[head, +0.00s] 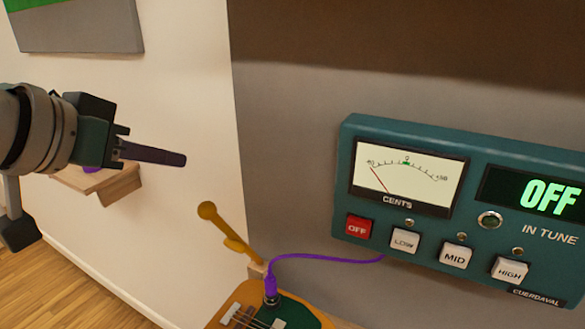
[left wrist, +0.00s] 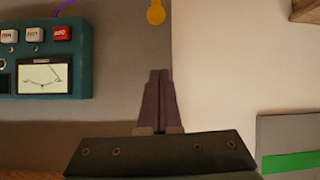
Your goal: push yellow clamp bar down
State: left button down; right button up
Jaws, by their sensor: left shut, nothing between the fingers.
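The yellow clamp bar (head: 224,228) stands tilted up and to the left in the head view, above the back end of the guitar (head: 240,306). Its rounded yellow end (left wrist: 156,12) shows at the top of the left wrist view. My left gripper (head: 184,159) is shut and empty, up and to the left of the bar's end and apart from it. Its two dark fingers lie together in the left wrist view (left wrist: 159,75). My right gripper is not in view.
A teal tuner box (head: 420,212) with a meter, several buttons and an OFF display stands at the right. A purple cable (head: 325,257) runs from it to a plug by the guitar. A small wooden shelf (head: 118,190) is on the wall behind my left gripper.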

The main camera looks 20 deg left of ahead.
aim_at(205, 202)
pick_arm(q)
jog(key=x, duration=0.9)
jog(key=shift+w+f+p, duration=0.2)
jog(key=shift+f+p, duration=0.15)
jog(key=shift+f, duration=0.1)
jog(key=shift+s+f+p, duration=0.55)
jog(key=shift+s+f, duration=0.55)
jog(key=shift+s, duration=0.3)
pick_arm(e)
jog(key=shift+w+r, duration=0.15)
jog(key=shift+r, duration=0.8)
